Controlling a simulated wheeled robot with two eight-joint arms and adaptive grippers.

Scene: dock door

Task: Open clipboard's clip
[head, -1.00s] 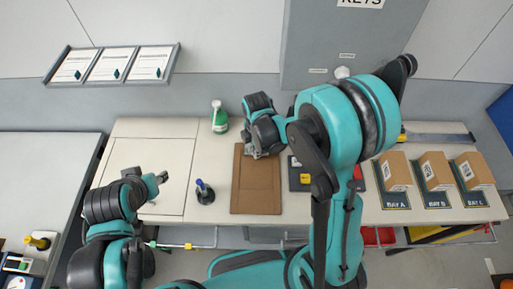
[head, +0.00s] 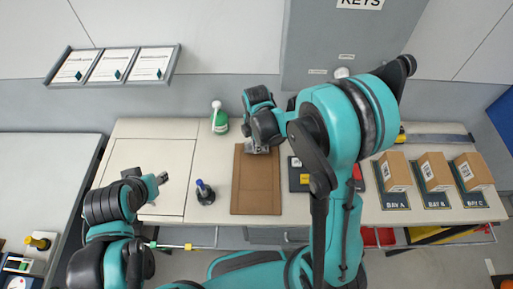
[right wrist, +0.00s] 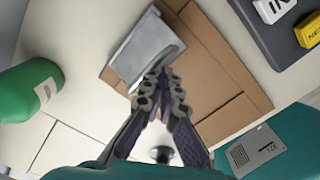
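The brown clipboard (head: 256,190) lies flat on the counter, its clip end away from me. Its grey metal clip (right wrist: 143,48) fills the upper middle of the right wrist view. My right gripper (right wrist: 160,75) is at the clip's curved lip, its fingertips close together with the lip seemingly between them. In the head view my right gripper (head: 258,148) covers most of the clip. My left gripper (head: 162,178) hangs over the left part of the counter, away from the clipboard; its fingers are too small to judge.
A green bottle (head: 219,120) stands left of the clipboard, and a dark holder with a blue-topped item (head: 204,193) stands nearer me. A dark tray (head: 298,180) with labelled tags lies close on the right. Cardboard boxes (head: 396,170) stand on bay mats farther right.

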